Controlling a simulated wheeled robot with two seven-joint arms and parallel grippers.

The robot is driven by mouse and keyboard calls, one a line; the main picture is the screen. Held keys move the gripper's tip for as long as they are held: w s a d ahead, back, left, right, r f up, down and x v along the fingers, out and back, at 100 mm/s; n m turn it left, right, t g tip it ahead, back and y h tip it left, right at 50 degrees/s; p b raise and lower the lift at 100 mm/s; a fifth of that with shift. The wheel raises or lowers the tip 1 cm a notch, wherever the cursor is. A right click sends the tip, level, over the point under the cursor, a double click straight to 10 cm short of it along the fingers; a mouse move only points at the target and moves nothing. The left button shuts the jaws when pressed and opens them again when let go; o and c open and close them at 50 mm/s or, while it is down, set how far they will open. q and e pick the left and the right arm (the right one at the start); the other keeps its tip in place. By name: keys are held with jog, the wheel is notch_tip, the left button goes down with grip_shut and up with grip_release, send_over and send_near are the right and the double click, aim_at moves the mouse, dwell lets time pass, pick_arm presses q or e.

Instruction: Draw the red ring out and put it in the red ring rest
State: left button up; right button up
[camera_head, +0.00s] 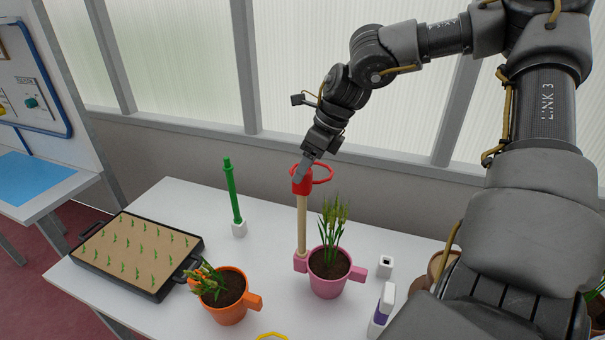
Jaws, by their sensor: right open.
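The red ring (323,174) is the loop on a red head (301,187) atop a pale wooden stake (302,225). The stake stands upright, its foot at the pink side holder (300,262) of the pink pot (328,286). My right gripper (303,170) is open at the red head, its fingers reaching down to it; whether they touch is hard to tell. A small white block with an empty square hole (385,266) is right of the pink pot. I cannot tell whether it is the red ring rest. My left gripper is out of view.
A green stake (232,192) stands in a white block (239,229). A seedling tray (137,254) is at the left, an orange pot (229,312) in front. A white and purple object (382,312) stands near my right arm.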

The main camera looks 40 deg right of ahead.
jog(key=shift+w+f, duration=0.25)
jog(key=shift+f, duration=0.25)
jog(key=shift+w+a+f, duration=0.15)
jog(key=shift+a+f, duration=0.05)
jog(key=shift+f, duration=0.25)
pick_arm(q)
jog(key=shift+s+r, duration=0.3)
pick_arm(e)
jog(key=shift+a, duration=0.1)
jog(key=shift+c, duration=0.9)
jog(key=c, duration=0.9)
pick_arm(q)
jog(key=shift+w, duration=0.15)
pick_arm(e)
jog(key=shift+r, duration=0.1)
